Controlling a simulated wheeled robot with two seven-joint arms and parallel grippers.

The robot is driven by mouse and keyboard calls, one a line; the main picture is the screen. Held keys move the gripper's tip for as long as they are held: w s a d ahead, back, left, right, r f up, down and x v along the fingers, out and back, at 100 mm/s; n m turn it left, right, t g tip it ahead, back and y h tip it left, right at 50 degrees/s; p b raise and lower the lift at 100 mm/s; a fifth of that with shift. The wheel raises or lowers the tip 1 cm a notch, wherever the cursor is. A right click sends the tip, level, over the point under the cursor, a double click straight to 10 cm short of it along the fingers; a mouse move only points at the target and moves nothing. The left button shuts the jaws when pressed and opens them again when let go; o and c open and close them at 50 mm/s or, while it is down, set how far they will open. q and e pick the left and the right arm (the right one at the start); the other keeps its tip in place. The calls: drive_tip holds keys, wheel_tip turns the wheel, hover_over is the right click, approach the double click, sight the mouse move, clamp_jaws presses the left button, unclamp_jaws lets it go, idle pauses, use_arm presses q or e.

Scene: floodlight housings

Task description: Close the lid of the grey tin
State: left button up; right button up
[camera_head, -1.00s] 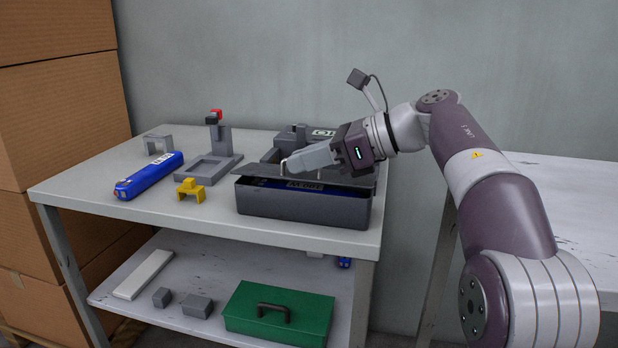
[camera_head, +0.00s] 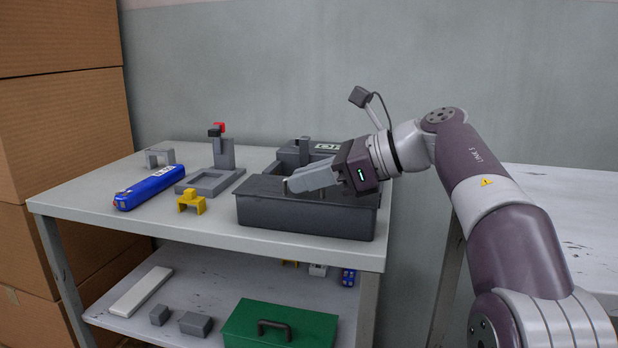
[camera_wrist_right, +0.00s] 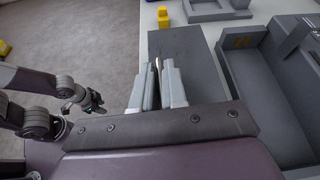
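The grey tin (camera_head: 300,218) stands at the front right of the table top. Its dark lid (camera_head: 262,187) lies flat across the top, with no visible gap at the front. The lid also shows as a flat grey panel in the right wrist view (camera_wrist_right: 190,45). My right gripper (camera_head: 290,186) is over the lid, fingertips at or just above its surface; contact is not clear.
An open grey box (camera_wrist_right: 262,85) stands behind the tin. A green case (camera_head: 280,325) sits on the lower shelf.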

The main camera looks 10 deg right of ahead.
drive_tip(key=shift+o, duration=0.4)
drive_tip(key=shift+f, duration=0.1)
drive_tip(key=shift+d, duration=0.15)
drive_tip(key=p+v, duration=0.5)
drive_tip(key=v, duration=0.7)
drive_tip(key=shift+s+d, duration=0.1)
